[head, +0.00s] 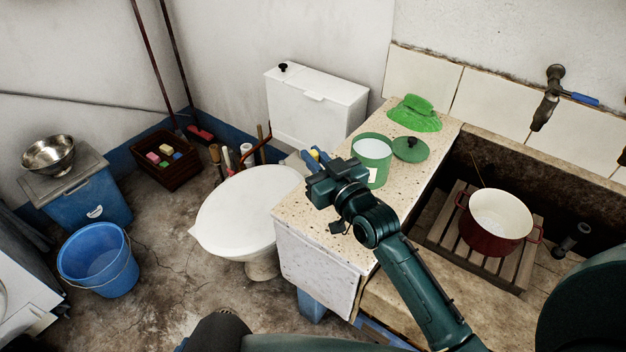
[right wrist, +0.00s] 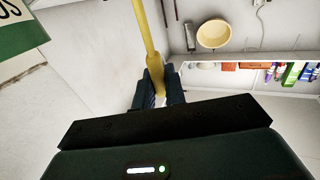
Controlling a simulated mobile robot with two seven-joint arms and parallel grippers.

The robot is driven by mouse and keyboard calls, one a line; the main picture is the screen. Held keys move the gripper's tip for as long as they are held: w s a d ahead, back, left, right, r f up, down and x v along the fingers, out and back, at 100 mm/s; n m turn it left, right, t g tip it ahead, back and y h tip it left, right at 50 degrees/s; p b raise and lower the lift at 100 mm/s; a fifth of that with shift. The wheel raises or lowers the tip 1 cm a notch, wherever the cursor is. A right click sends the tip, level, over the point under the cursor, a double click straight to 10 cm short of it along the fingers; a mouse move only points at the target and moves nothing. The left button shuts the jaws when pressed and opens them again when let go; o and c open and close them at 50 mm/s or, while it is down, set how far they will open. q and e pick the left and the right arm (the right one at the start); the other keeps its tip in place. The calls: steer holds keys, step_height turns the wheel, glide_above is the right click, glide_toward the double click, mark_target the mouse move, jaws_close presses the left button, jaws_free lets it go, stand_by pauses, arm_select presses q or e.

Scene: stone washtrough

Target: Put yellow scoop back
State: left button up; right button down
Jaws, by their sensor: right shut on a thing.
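My right gripper (head: 314,168) is over the speckled counter, left of the green canister. In the right wrist view, its fingers (right wrist: 158,88) are shut on the handle of the yellow scoop (right wrist: 146,35). The handle runs up out of the frame, so the scoop's bowl is not seen there. In the head view only a small yellow bit (head: 314,155) shows by the fingers. The round green canister (head: 374,149) stands open with white contents. Its green lid (head: 411,150) lies to its right on the counter. My left gripper is not in view.
A red pot (head: 492,225) stands on a wooden rack in the trough at right. A white toilet (head: 245,212) is left of the counter. A blue bucket (head: 97,262) stands on the floor.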

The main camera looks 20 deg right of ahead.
steer(key=shift+f, duration=2.25)
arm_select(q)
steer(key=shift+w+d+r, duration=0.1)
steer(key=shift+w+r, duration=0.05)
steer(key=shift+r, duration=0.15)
arm_select(e)
steer(key=shift+f, duration=0.2)
steer(key=c, duration=1.5)
jaws_free()
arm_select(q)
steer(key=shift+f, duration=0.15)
arm_select(e)
steer(key=shift+o, duration=0.2)
